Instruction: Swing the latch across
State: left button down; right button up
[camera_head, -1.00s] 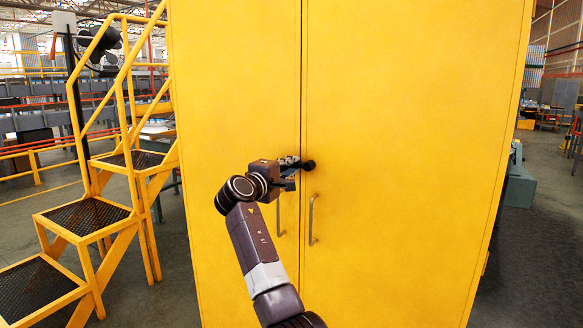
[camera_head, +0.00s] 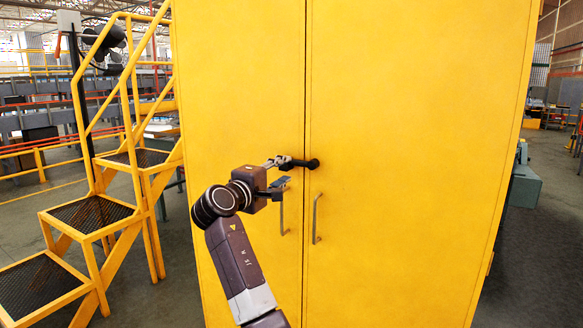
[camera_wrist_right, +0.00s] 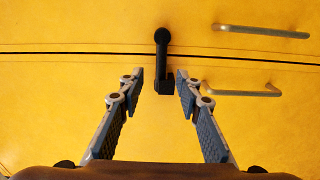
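The black latch (camera_head: 311,163) is on the yellow cabinet's front. Its round pivot is on the right door and its arm points left, roughly level, across the seam. In the right wrist view the latch (camera_wrist_right: 162,60) crosses the seam, with its blocky end between my fingertips. My right gripper (camera_head: 282,173) is open at the arm's left end. In the wrist view the right gripper (camera_wrist_right: 161,82) has its two fingers spread, one on each side of that end, with gaps visible. Contact is not evident. My left gripper is out of view.
Two grey bar handles, the left (camera_head: 281,215) and the right (camera_head: 315,219), sit below the latch beside the seam. A yellow step ladder (camera_head: 107,215) stands left of the cabinet (camera_head: 420,130). Open floor shows on the right.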

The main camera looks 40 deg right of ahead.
jog(key=shift+v, duration=2.15)
jog(key=shift+f, duration=0.1)
